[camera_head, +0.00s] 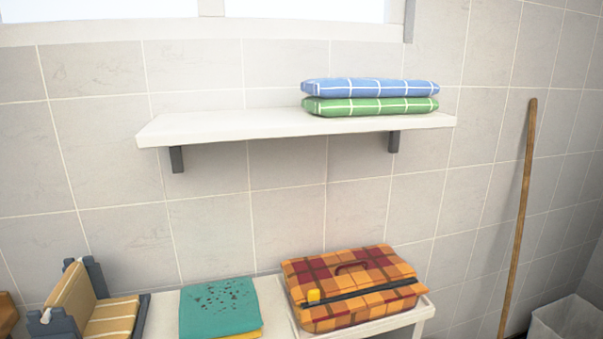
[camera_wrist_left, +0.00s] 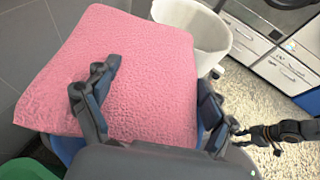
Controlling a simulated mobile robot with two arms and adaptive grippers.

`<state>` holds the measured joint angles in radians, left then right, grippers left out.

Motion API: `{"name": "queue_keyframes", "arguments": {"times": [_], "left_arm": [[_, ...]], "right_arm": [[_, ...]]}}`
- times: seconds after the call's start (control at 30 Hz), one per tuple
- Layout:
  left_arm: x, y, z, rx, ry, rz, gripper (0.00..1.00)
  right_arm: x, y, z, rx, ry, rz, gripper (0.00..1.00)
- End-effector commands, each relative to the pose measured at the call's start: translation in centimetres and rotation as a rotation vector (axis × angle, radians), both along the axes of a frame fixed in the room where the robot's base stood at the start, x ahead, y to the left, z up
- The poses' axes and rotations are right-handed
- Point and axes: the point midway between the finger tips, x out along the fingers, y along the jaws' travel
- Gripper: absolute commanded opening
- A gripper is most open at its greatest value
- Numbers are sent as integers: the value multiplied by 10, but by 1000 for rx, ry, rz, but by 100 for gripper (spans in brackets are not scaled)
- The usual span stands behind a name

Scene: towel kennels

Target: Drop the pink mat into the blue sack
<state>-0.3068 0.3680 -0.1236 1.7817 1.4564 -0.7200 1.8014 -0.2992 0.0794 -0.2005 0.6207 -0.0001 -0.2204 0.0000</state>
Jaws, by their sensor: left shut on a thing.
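The pink mat (camera_wrist_left: 140,60) fills much of the left wrist view, a thick textured pad. My left gripper (camera_wrist_left: 158,78) is shut on it, one dark finger lying across its face and the other at its right edge. Blue material (camera_wrist_left: 68,146) shows below the mat at its lower left and right; it may be the blue sack, mostly hidden by the mat. I cannot tell whether mat and blue material touch. My right gripper (camera_wrist_left: 268,132) shows at the right of this view, apart from the mat; its jaw state is unclear. Neither gripper shows in the head view.
A white bin (camera_wrist_left: 211,45) stands behind the mat, near white drawers (camera_wrist_left: 288,72). Green material (camera_wrist_left: 28,168) is at lower left. In the head view, a shelf (camera_head: 220,124) holds folded towels (camera_head: 368,105); a checked box (camera_head: 350,285) and teal cloth (camera_head: 220,308) are below.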

Motion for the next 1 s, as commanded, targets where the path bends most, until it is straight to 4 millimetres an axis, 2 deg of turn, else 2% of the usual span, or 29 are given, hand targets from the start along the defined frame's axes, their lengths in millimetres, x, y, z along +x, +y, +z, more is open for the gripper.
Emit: {"name": "queue_keyframes", "arguments": {"times": [0.1,0.13,0.2,0.67,1.0], "left_arm": [[0,0,1,0,0,0,52],[0,0,1,0,0,0,90],[0,0,1,0,0,0,100],[-5,6,2,1,2,0,100],[-43,53,27,3,3,-1,100]], "right_arm": [[0,0,1,0,-1,0,40],[0,0,1,0,-1,0,40],[0,0,1,0,-1,0,40],[-1,-2,1,-3,0,0,40],[-1,-1,1,-1,1,0,40]]}}
